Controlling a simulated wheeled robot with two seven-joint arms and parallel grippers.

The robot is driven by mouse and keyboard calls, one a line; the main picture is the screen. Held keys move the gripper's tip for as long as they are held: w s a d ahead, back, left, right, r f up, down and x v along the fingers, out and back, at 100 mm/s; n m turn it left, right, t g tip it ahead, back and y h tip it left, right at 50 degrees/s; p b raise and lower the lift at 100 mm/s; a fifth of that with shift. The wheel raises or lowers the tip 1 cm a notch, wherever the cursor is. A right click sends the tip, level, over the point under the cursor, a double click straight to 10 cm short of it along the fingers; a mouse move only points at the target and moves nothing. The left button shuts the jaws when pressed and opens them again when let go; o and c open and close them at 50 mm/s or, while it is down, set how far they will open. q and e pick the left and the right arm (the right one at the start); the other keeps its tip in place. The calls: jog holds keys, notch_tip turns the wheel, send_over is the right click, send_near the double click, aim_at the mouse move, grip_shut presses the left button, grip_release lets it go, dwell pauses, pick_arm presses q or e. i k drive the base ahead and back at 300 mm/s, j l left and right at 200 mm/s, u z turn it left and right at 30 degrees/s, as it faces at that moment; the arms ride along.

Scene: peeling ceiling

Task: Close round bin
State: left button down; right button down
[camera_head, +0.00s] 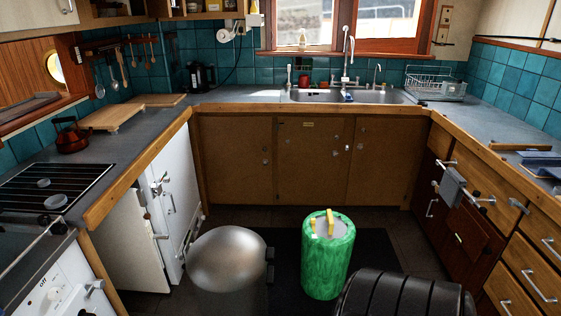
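A silver round bin (228,262) with a smooth domed top stands on the floor at the lower middle left. Small dark fittings show on its right side. The dome appears to cover its top, though I cannot tell whether it is fully closed. A green marbled cylinder (327,265) stands upright to its right, with yellow and pale grey pieces at its top. I cannot tell whether that is a lid or contents. Neither of my grippers is in view.
A black ribbed object (405,297) is cut off at the bottom edge. A white appliance door (133,240) stands ajar at left. A stove (50,188) is farther left. Drawers (535,265) line the right side. Dark floor mat (375,255) is clear around the green cylinder.

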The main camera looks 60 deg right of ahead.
aim_at(251, 300)
jog(key=z, duration=1.6)
